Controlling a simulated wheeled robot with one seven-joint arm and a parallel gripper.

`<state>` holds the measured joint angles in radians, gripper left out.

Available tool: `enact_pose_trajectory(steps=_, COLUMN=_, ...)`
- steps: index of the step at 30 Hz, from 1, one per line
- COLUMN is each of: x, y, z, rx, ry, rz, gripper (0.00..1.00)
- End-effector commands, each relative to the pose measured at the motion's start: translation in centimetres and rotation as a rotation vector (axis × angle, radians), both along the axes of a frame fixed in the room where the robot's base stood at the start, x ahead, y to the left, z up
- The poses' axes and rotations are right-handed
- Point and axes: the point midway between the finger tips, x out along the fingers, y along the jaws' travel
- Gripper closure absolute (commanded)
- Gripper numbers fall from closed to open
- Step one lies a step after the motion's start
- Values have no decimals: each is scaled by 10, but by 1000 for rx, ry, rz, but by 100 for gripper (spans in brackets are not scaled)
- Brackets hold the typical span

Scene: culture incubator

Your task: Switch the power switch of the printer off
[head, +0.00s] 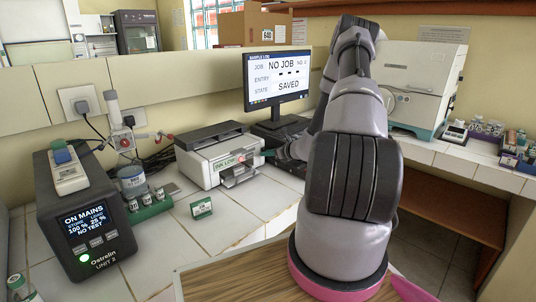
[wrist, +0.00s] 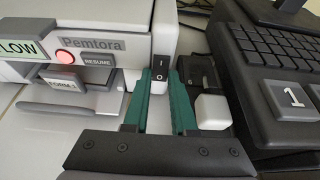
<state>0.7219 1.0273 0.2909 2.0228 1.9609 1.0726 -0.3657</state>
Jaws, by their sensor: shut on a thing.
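The printer (head: 205,150) stands on the tiled bench left of the monitor, with a display reading INK LOW. In the wrist view the printer (wrist: 95,18) shows a red lit button and a RESUME button. Its power switch (wrist: 161,58) is a black rocker with white marks at the front right corner. My gripper (wrist: 165,76) has its green fingers reaching to the switch, the tips at its lower part. The fingers are shut on the switch, though the contact is partly hidden. In the head view my gripper (head: 270,153) is beside the printer's right side.
A keyboard (wrist: 275,50) lies close right of my gripper, and a small white block (wrist: 211,111) sits beside the fingers. The monitor (head: 277,75) stands behind.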

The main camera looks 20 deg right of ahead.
Motion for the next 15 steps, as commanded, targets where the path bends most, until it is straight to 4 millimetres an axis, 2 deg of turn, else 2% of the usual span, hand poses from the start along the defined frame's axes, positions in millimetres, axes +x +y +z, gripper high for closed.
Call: enact_pose_trajectory(steps=15, x=0, y=1, z=-8, rx=86, ry=-237, rz=1, gripper=100)
